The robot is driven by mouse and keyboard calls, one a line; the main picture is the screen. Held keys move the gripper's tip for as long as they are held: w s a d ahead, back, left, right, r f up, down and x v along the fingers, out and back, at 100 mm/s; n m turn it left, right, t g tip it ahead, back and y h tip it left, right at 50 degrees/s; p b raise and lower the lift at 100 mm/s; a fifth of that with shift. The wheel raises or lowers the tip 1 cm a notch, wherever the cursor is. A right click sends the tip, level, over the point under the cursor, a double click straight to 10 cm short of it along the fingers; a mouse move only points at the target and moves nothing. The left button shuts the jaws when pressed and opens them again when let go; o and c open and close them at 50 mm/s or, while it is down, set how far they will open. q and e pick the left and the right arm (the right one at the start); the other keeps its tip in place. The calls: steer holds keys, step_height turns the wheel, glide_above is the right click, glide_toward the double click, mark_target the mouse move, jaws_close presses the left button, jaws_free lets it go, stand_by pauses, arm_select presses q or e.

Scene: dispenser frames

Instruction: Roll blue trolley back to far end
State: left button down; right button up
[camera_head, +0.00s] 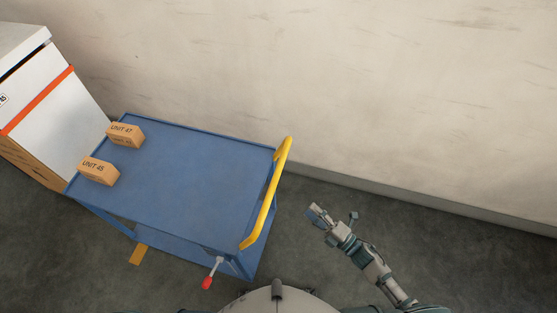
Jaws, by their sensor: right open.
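The blue trolley (190,178) stands left of centre with its yellow push handle (268,198) on its right end. Two small boxes, UNIT 47 (126,135) and UNIT 45 (99,171), sit on its top at the left end. A lever with a red tip (208,282) sticks out low at the trolley's near right side. My right gripper (333,215) is open and empty, to the right of the yellow handle and apart from it. My left gripper is not in view.
A white cabinet (45,120) with an orange stripe stands at the trolley's left end. A pale wall (360,90) runs behind, with a low kerb along its foot. A yellow floor mark (138,254) shows beside the trolley. Grey floor (460,270) is clear at the right.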

mark_target(275, 181)
steer(key=p+x, duration=0.1)
steer(key=x, duration=0.9)
steer(key=r+p+x, duration=0.1)
steer(key=x, duration=0.5)
steer(key=shift+s+a+p, duration=0.15)
steer(key=shift+s+p, duration=0.15)
steer(key=shift+w+a, duration=0.3)
steer(key=shift+a, duration=0.15)
steer(key=shift+d, duration=0.1)
steer(key=shift+d, duration=0.1)
steer(key=shift+c, duration=0.2)
steer(key=shift+d, duration=0.15)
jaws_close()
